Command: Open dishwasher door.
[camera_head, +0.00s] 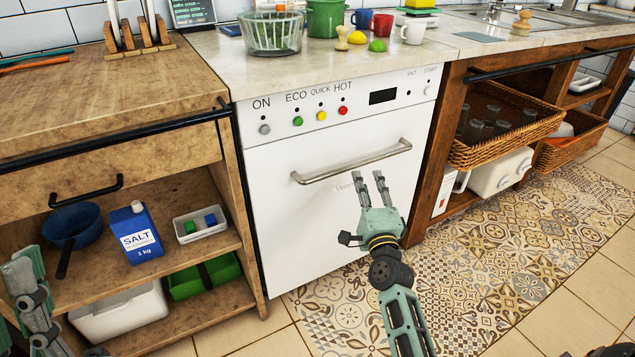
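The white dishwasher (290,210) stands between two wooden units, and its front door is shut. A silver bar handle (345,166) runs across the upper part of the door, tilted up to the right. Above it is a panel with several buttons and a dark display. My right gripper (370,176) is in front of the door, just below the right half of the handle. Its two fingers are apart with nothing between them; whether they touch the handle I cannot tell. My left gripper (22,270) is at the lower left edge, partly cut off, its fingers unclear.
The left shelf unit (190,262) holds a blue pan (72,226), a salt box (136,232) and trays. The right unit holds wicker baskets (500,150). The counter (235,70) carries a glass bowl, pots and mugs.

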